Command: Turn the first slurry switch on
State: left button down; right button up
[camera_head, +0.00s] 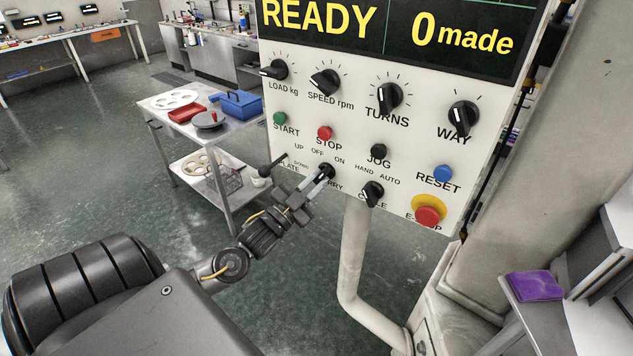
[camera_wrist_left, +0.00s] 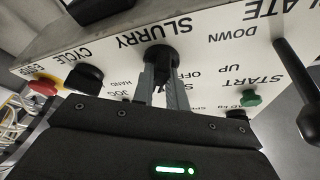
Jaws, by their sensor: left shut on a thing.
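The slurry switch (camera_head: 328,169) is a small black knob on the white control panel (camera_head: 350,132), with OFF and ON printed above it. My left gripper (camera_head: 319,180) reaches up to it from the lower left and is shut on it. In the left wrist view the round black slurry switch (camera_wrist_left: 161,53) sits under the word SLURRY, with the fingers of my left gripper (camera_wrist_left: 160,80) on its two sides. The fingers partly hide the knob, and I cannot tell which way it points. My right gripper is not in view.
The plate lever (camera_head: 273,165) is just left of the gripper, and the cycle knob (camera_head: 372,194) is to its right. The jog knob (camera_head: 379,152) and red stop button (camera_head: 324,133) are above. The emergency stop (camera_head: 428,216) is at lower right. A steel cart (camera_head: 160,120) stands behind.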

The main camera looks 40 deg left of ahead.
pick_arm(q)
jog(key=c, duration=1.4)
grip_release()
jog(key=shift+s+f, duration=0.25)
jog(key=shift+s, duration=0.1)
jog(key=b+v, duration=0.4)
jog(key=v, duration=0.6)
jog(key=shift+r+b, duration=0.15)
jog(key=shift+b, duration=0.15)
jog(key=shift+a, duration=0.1)
